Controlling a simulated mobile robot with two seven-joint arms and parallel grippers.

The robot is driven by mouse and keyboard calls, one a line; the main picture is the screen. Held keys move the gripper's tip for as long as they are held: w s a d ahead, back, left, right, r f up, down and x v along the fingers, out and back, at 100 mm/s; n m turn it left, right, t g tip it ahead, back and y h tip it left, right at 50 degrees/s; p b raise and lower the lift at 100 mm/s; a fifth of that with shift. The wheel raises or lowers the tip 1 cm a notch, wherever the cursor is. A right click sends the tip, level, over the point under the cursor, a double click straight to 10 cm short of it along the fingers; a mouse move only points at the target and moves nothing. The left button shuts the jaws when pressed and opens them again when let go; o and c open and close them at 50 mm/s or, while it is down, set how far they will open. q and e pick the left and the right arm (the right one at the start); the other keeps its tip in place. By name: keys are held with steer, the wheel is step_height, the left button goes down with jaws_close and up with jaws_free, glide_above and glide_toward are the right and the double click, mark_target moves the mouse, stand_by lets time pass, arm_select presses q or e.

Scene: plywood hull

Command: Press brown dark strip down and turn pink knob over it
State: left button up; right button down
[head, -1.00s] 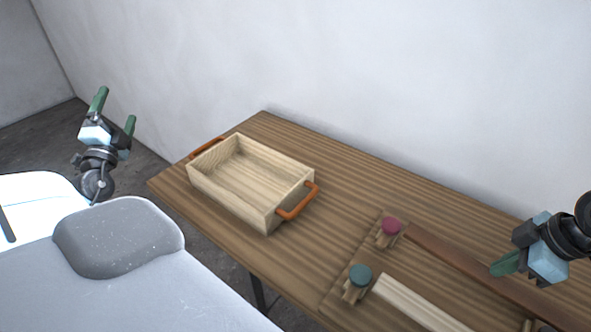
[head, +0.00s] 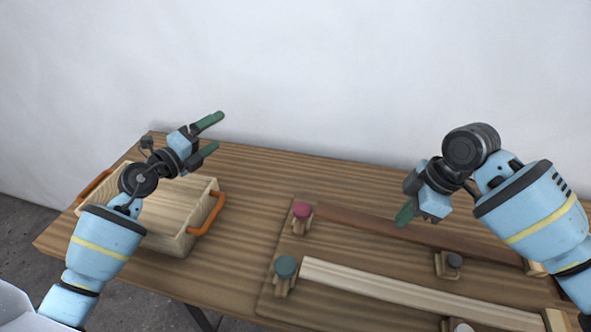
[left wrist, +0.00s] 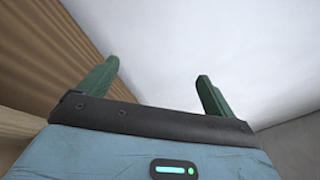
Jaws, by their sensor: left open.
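The brown dark strip (head: 440,235) lies flat along the back of the board in the head view. The pink knob (head: 301,210) sits on a wooden post at the strip's left end; I cannot tell whether it overlaps the strip. My left gripper (head: 216,135) is open and empty above the wooden tray, left of the pink knob. Its two green fingers also show apart in the left wrist view (left wrist: 155,82). My right gripper (head: 405,214) is over the middle of the brown strip, fingers pointing down. Its far finger is hidden, so its opening is unclear.
A wooden tray (head: 168,239) with orange handles stands at the table's left. A teal knob (head: 286,266) and a pale strip (head: 400,291) lie in front of the brown strip. A dark grey knob (head: 454,260) stands between the strips. A white wall is behind the table.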

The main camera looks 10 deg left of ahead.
arm_select(q)
steer(key=s+d+r+m+g+h, duration=0.1)
steer(key=s+d+m+g+h, duration=0.1)
steer(key=d+m+g, duration=1)
steer(key=s+d+r+m+g+h, duration=0.1)
steer(key=s+d+m+g, duration=0.15)
steer(key=d+m, duration=1.05)
steer(key=s+m+y, duration=0.1)
steer(key=y, duration=0.2)
steer(key=s+a+m+g+y, duration=0.1)
steer(key=s+m+y, duration=0.1)
steer(key=y, duration=0.1)
steer(key=s+m+g+y, duration=0.1)
steer(key=y, duration=0.2)
steer(key=shift+s+a+f+y, duration=0.15)
steer(key=shift+a+y, duration=0.25)
steer(key=shift+f, duration=0.1)
